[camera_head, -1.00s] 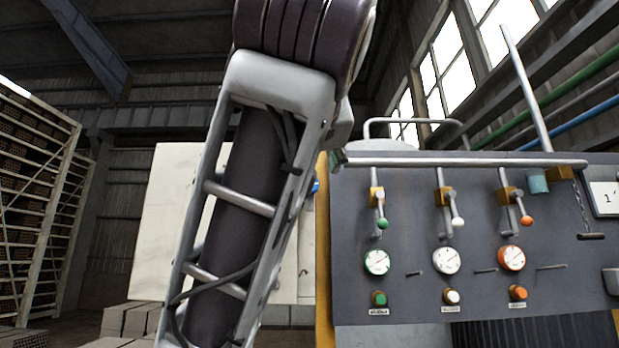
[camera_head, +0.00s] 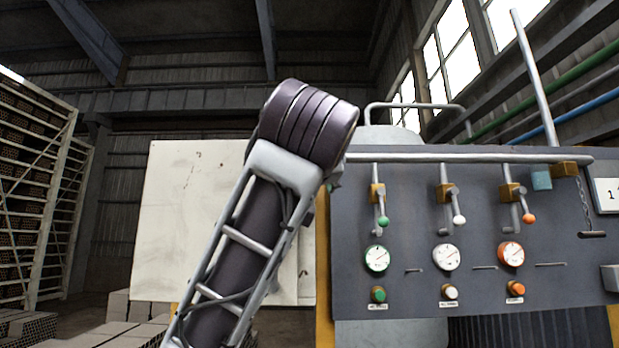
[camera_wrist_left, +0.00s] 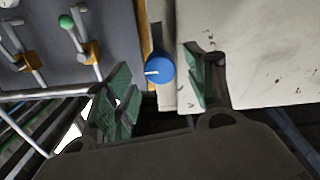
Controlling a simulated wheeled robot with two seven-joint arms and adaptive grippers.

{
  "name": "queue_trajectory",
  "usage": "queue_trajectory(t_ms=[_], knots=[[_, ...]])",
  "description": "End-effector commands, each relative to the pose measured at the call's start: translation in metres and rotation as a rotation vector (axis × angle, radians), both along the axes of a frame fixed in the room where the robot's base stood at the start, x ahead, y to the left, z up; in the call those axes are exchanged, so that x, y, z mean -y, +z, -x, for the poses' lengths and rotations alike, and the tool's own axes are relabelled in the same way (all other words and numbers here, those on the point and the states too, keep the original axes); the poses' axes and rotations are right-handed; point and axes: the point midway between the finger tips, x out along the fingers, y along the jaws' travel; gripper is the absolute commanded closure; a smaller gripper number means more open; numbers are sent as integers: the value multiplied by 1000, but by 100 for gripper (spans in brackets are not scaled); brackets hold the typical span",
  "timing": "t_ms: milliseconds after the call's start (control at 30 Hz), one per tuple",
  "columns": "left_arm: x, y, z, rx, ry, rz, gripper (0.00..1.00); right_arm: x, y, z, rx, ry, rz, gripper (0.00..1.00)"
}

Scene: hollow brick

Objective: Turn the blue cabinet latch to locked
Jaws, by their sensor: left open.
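The blue latch (camera_wrist_left: 160,70) is a round knob with a short white pointer line running toward the left in the left wrist view. It sits on a pale strip beside the white cabinet panel (camera_wrist_left: 255,50), which also shows in the head view (camera_head: 195,220). My left gripper (camera_wrist_left: 157,86) is open, its green fingers on either side of the knob. The knob lies between the fingertips with gaps on both sides; I cannot tell whether the depth overlaps. In the head view, my left arm hides both the latch and the gripper. My right gripper is not in view.
A grey control panel (camera_head: 405,290) with levers, gauges and buttons stands right of the cabinet, with a yellow post (camera_head: 322,265) at its edge. A horizontal rail (camera_head: 470,158) runs along its top. Brick racks (camera_head: 35,190) stand far left.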

Motion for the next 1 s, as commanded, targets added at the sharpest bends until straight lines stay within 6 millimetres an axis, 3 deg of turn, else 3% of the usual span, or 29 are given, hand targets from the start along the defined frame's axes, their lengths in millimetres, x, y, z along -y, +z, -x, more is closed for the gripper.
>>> queue_trajectory(t_ms=[300,633,1000], knots=[[0,1,-22,1,0,0,45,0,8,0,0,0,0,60],[0,0,-23,1,0,0,45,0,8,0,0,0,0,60],[0,1,-23,1,0,1,92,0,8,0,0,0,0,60]])
